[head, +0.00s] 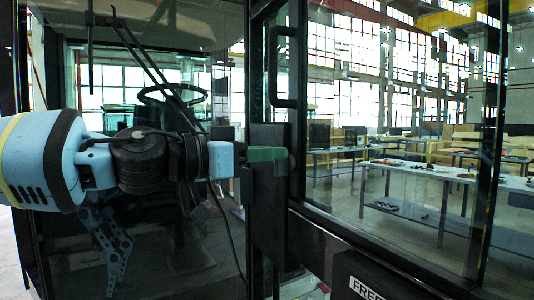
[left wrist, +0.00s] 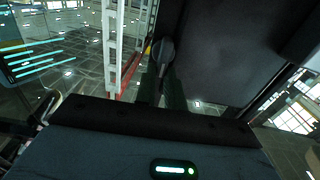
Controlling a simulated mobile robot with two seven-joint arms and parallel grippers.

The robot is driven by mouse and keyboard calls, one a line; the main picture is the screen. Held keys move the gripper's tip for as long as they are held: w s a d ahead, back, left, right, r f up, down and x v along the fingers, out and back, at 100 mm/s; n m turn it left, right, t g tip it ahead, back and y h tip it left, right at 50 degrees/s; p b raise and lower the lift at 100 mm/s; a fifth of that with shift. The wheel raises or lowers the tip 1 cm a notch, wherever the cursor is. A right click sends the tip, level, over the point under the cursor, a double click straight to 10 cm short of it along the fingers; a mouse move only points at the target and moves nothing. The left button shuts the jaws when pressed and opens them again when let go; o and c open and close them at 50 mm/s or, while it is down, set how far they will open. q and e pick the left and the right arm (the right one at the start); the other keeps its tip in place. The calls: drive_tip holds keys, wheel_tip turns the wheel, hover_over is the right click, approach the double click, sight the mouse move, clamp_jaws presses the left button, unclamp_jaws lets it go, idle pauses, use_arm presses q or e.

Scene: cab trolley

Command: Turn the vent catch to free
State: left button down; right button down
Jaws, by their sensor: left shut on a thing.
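My left arm comes in from the left in the head view. Its gripper (head: 268,154), with green fingers, reaches the black upright of the cab frame beside the glass. In the left wrist view the green fingers (left wrist: 165,95) are close together around a dark lever with a rounded end, which I take to be the vent catch (left wrist: 162,50). The gripper is shut on it. In the head view the fingers and the post hide the catch, so its angle cannot be told there. My right gripper is not in view.
A black handle (head: 284,66) stands on the frame above the gripper. A dark plate with a cut-off "FREE" label (head: 367,288) is at lower right. Glass panes (head: 400,190) flank the post. A steering wheel (head: 172,94) shows inside, and tables (head: 430,172) stand beyond.

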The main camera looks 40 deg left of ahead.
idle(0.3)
use_arm(q)
drive_tip(key=m, duration=0.4)
drive_tip(key=shift+s+d+f, duration=0.1)
drive_tip(key=shift+s+d, duration=0.05)
drive_tip(key=shift+d, duration=0.15)
drive_tip(key=m, duration=0.4)
drive_tip(key=shift+s+d+f, duration=0.15)
drive_tip(key=shift+d+f, duration=0.1)
drive_tip(key=shift+d, duration=0.05)
drive_tip(key=m, duration=0.5)
drive_tip(key=shift+s+d+f, duration=0.1)
drive_tip(key=shift+d+f, duration=0.1)
drive_tip(key=shift+f, duration=0.1)
drive_tip(key=m, duration=0.4)
drive_tip(key=shift+f+m, duration=0.4)
drive_tip(key=c, duration=1.5)
unclamp_jaws()
drive_tip(key=shift+s, duration=0.1)
